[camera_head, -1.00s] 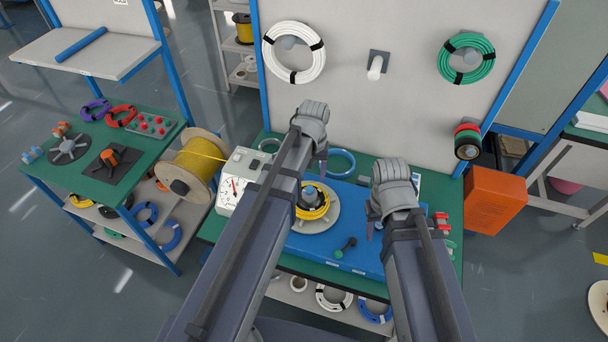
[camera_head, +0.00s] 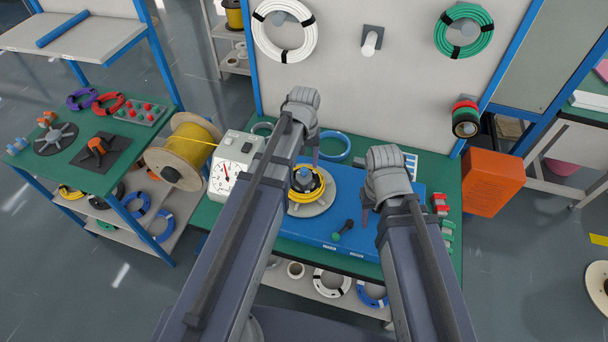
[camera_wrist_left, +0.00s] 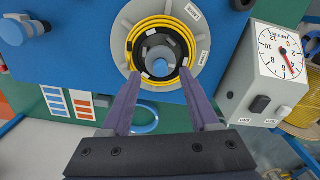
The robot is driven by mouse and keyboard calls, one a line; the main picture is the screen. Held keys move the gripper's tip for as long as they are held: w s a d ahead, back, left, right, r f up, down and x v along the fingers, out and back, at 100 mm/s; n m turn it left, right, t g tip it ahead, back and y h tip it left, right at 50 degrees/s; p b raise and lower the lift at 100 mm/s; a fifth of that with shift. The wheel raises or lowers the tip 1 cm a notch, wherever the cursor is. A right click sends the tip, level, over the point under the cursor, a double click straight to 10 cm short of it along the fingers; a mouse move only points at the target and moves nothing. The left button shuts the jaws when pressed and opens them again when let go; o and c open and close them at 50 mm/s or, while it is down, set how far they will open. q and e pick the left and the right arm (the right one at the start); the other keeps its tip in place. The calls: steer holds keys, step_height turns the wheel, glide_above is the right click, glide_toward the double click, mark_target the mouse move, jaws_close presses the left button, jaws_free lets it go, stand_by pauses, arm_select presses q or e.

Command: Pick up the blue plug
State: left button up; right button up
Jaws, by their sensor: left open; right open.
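A dial box (camera_head: 231,166) stands left of the coil, with a yellow cable spool (camera_head: 190,130) beyond it. A blue ring (camera_head: 335,147) lies behind. An orange box (camera_head: 492,182) stands right.

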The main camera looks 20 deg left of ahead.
mark_target(304, 169)
arm_select(q)
step_height(304, 169, down, 4)
steer(key=b, duration=0.3)
steer(key=shift+w+a+r, duration=0.1)
steer(key=shift+r, duration=0.1)
steer(key=shift+c, duration=0.3)
jaws_close()
